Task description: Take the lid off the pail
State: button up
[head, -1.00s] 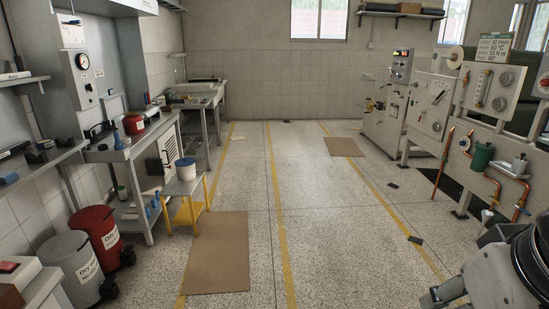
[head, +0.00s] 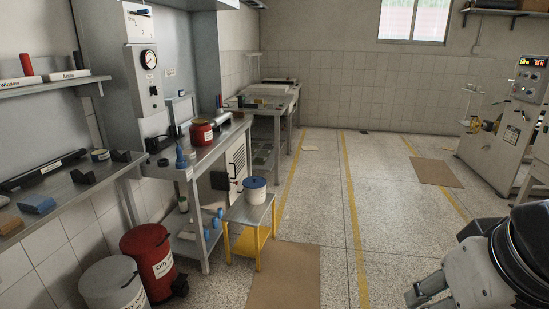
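A small white pail (head: 256,196) stands upright on a low stand with a grey top and yellow legs (head: 236,213), left of the middle in the head view. A blue lid (head: 255,183) sits on top of the pail. My gripper (head: 418,293) is at the bottom right, partly cut off by the frame edge, far from the pail and to its right. No object shows in it, but its fingers are too unclear to tell whether they are open.
A workbench (head: 210,150) with a red container (head: 201,132) stands behind and left of the stand. Red (head: 148,255) and grey (head: 113,284) bins stand at lower left. A brown mat (head: 285,278) lies before the stand. The floor between it and my arm is clear.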

aim_at(250, 182)
jog(key=i+j+z, duration=0.1)
jog(key=i+z, duration=0.15)
jog(key=i, duration=1.65)
jog(key=i+u, duration=0.4)
jog(key=i+l+u, duration=0.1)
jog(key=i+u, duration=0.25)
jog(key=i, duration=0.2)
jog(key=i+l+u, duration=0.2)
jog(key=i+u, duration=0.2)
jog(key=i+l+u, duration=0.1)
jog(key=i+u, duration=0.15)
jog(key=i+l+u, duration=0.25)
jog(key=i+j, duration=0.05)
